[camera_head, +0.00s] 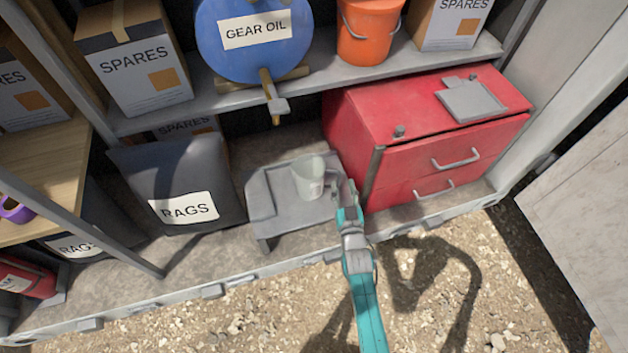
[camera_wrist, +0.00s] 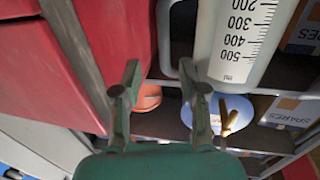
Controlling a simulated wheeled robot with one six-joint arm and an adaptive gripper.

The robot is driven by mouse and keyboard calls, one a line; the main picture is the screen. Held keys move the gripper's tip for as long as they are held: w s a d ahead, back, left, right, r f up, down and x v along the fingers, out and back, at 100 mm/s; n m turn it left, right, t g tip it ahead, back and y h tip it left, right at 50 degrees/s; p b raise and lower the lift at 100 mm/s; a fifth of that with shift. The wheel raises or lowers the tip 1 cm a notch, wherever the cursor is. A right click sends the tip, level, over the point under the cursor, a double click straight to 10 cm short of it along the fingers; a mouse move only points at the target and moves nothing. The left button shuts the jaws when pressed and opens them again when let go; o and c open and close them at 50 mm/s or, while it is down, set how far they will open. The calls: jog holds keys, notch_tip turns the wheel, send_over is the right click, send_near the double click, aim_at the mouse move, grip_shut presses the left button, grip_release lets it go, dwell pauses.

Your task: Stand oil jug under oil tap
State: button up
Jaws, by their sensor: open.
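The oil jug (camera_head: 307,180) is a pale translucent cup with a handle, standing upright on a low grey stand (camera_head: 262,214). In the wrist view the jug (camera_wrist: 236,42) shows upside down with its measuring scale. My gripper (camera_head: 347,189) is at the jug's right, on the handle side. In the wrist view its two fingers are apart (camera_wrist: 160,78), and the jug's handle (camera_wrist: 164,38) appears between or just beyond the tips; contact is unclear. The brass oil tap (camera_head: 268,90) with a grey lever hangs from the blue gear oil drum (camera_head: 252,45), above and left of the jug in the head view.
A red drawer cabinet (camera_head: 420,130) stands close at the right of my gripper. A dark rags bag (camera_head: 185,180) stands left of the stand. The shelf (camera_head: 210,97) above holds spares boxes (camera_head: 135,60) and an orange bucket (camera_head: 367,30). Open gravel lies in front.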

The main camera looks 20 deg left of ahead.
aim_at(339, 178)
jog(key=x, duration=0.4)
jog(key=shift+w+a+f, duration=0.1)
jog(key=shift+w+a, duration=0.15)
jog(key=shift+a, duration=0.15)
grip_shut()
